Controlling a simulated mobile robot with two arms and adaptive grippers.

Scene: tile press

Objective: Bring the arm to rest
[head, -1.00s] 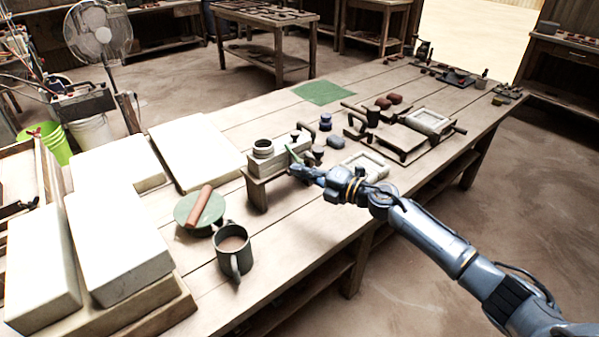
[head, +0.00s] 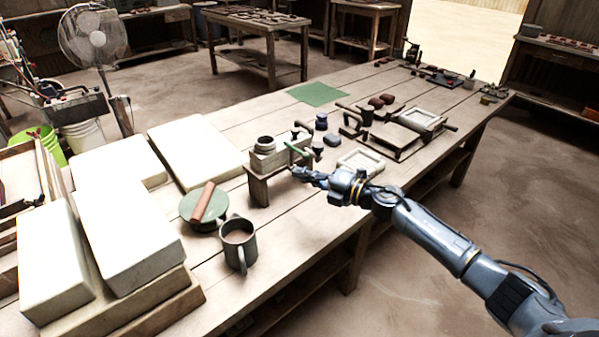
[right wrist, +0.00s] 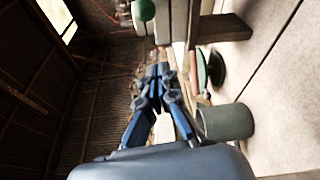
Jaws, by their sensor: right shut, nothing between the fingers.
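My right gripper (head: 298,172) is shut and empty, at the front edge of the long wooden table (head: 225,270). It is just in front of the small wooden stand (head: 257,187), apart from the green-handled tool (head: 298,150) on that stand. In the right wrist view the closed fingers (right wrist: 158,76) point away with nothing between them. A green rounded end (right wrist: 143,10) shows above them there. My right arm reaches in from the lower right. My left arm and gripper are not in view.
A grey mug (head: 238,246) and a green disc with a brown roller (head: 203,203) stand left of the gripper. A white tile frame (head: 362,162) lies behind the wrist, near a press (head: 412,128). White slabs (head: 125,225) fill the table's left end. The floor at right is clear.

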